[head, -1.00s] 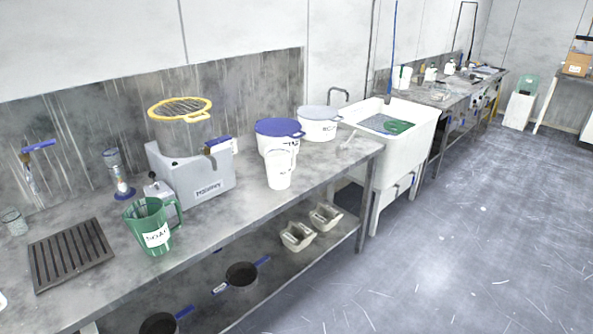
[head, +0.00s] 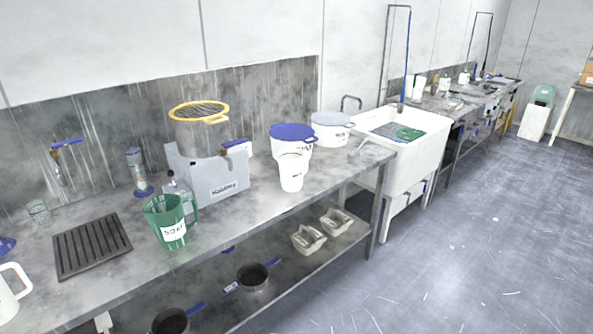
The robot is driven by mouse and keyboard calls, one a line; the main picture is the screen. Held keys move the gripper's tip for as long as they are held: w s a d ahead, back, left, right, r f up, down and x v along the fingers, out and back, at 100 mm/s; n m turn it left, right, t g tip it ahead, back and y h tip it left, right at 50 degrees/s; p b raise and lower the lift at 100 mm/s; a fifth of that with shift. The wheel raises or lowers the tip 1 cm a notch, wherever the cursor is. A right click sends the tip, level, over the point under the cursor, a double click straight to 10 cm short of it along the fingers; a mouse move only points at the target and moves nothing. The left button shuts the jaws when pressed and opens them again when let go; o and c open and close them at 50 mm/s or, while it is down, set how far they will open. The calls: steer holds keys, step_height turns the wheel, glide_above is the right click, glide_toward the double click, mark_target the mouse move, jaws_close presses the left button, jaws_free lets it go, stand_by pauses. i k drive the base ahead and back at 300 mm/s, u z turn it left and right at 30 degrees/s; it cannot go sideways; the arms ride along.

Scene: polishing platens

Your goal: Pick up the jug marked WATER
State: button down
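No jug with a readable WATER label shows. A white jug (head: 8,296) with a handle stands at the left edge of the workbench, partly cut off by the picture edge; no label shows on it. A green jug (head: 166,209) with a handle bears a label that reads SOAP. A white jug-like vessel (head: 291,174) stands in front of the blue-lidded bucket (head: 293,133); I cannot read any marking on it. My gripper is not in view.
The metal workbench (head: 240,219) carries a grey machine (head: 221,185), a dark ribbed rack (head: 92,246) and a white-lidded bucket (head: 332,127). Pans (head: 254,278) and trays (head: 308,239) are on the lower shelf. A white sink (head: 412,151) stands beyond. The floor (head: 490,250) at right is open.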

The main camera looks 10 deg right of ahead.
mark_target(296, 168)
steer(key=u, duration=0.05)
steer(key=i, duration=0.95)
steer(key=z, duration=0.8)
steer(key=k, duration=0.15)
steer(key=u, duration=3)
